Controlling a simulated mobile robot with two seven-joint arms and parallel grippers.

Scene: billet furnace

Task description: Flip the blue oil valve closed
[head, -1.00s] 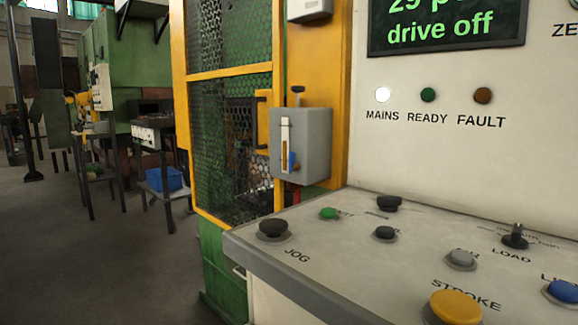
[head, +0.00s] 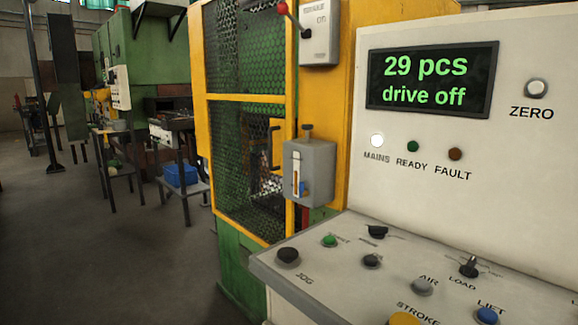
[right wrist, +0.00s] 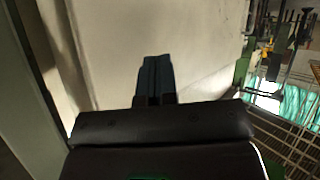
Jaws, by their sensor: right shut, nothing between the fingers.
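A grey oil box (head: 318,172) with a clear sight gauge is fixed to the yellow machine frame, near the centre of the head view. A small blue part (head: 301,188), apparently the blue oil valve, shows at the lower end of the gauge; its exact position is too small to tell. My right gripper (right wrist: 155,65) shows only in the right wrist view. Its dark fingers are together, with nothing between them, in front of a pale surface. The oil box is not seen in that view. My left gripper is not in view.
A sloping control desk (head: 350,262) with several buttons juts out at the lower right, below a panel whose display (head: 430,80) reads "29 pcs, drive off". A yellow-framed mesh guard (head: 243,150) stands left of the oil box. The floor (head: 130,260) at left is clear.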

